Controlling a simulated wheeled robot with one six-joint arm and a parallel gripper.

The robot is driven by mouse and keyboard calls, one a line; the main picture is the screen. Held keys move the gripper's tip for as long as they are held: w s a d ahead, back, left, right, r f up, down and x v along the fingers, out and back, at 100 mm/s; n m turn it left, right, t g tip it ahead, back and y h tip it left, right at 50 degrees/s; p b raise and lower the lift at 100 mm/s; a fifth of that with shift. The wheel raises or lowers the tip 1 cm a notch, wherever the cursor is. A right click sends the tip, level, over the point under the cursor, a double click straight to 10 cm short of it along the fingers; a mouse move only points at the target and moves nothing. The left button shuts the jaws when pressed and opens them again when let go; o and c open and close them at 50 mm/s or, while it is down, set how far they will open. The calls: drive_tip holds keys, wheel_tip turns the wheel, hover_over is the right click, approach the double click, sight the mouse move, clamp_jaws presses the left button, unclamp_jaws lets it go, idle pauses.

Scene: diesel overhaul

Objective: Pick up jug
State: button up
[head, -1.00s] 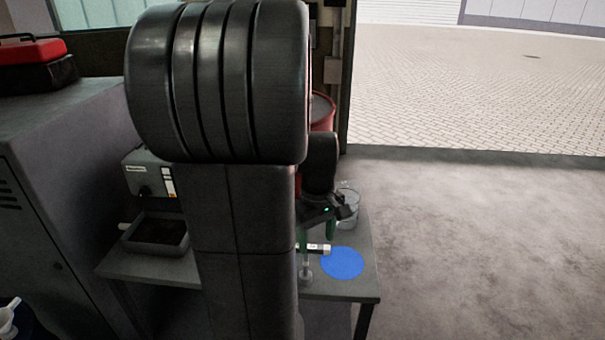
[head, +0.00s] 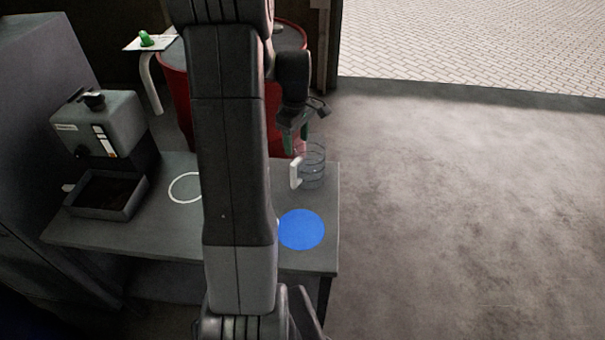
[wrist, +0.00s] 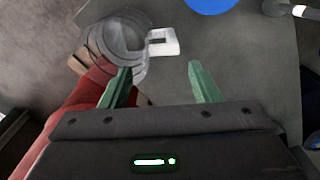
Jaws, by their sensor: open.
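The jug (head: 313,168) is clear, with dark ring lines and a white handle (head: 296,171). It stands upright near the right edge of the grey table. In the wrist view, the jug (wrist: 116,42) lies ahead of the left fingertip. Its white handle (wrist: 165,42) points right, ahead of the gap between the fingers. My gripper (head: 295,140) has green fingers and is open and empty. It hangs just above and left of the jug in the head view. The fingers (wrist: 159,68) also show in the wrist view, with nothing between them. Touching cannot be told.
A blue disc (head: 301,229) lies on the table (head: 160,228) in front of the jug. A white ring (head: 185,187), a dark tray (head: 106,195) and a grey machine (head: 98,125) are on the left. A red drum (head: 180,95) stands behind. Open floor lies right.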

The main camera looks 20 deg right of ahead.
sight(297, 160)
drive_tip(key=shift+d+f+p, duration=0.1)
drive_tip(key=shift+f+p, duration=0.4)
drive_tip(key=shift+f, duration=3.25)
drive_tip(key=shift+r, duration=0.1)
clamp_jaws()
